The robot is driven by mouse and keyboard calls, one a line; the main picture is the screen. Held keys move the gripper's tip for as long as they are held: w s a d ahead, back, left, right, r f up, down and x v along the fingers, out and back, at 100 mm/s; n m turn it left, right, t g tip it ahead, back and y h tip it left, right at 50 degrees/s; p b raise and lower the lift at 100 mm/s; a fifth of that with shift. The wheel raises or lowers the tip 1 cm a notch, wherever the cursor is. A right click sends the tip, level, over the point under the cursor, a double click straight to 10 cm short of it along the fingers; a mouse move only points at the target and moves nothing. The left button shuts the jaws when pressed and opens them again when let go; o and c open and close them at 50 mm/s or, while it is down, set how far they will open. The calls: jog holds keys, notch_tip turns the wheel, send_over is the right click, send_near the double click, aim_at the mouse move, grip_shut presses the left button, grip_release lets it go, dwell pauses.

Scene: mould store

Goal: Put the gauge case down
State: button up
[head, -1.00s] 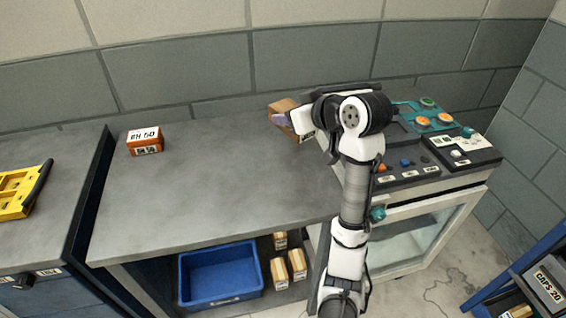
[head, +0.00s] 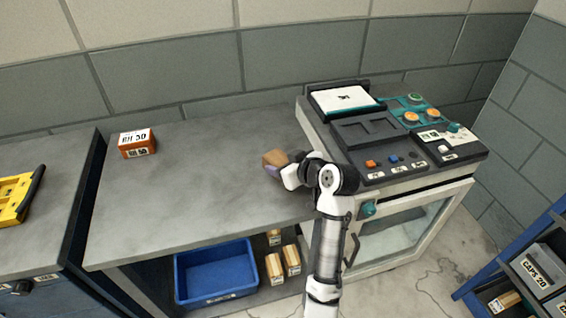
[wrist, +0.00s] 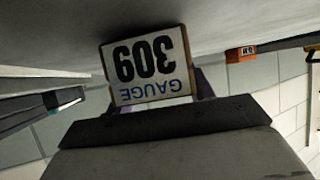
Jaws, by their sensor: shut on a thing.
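The gauge case (head: 274,157) is a small brown box, seen in the head view over the right part of the grey bench top (head: 200,185). In the wrist view the case (wrist: 150,68) shows its white label, reading "GAUGE 309" upside down. My gripper (head: 283,172) is shut on the case, with purple finger parts beside it. The case is close to the bench top; I cannot tell whether it touches. My wrist hides part of the case in the head view.
An orange labelled box (head: 137,143) stands at the bench's back left. A machine with a control panel (head: 400,130) adjoins on the right. A blue bin (head: 217,272) and small boxes sit below. The middle of the bench is clear.

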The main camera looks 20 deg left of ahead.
jog(key=shift+f, duration=0.15)
jog(key=o, duration=1.3)
jog(key=shift+c, duration=0.2)
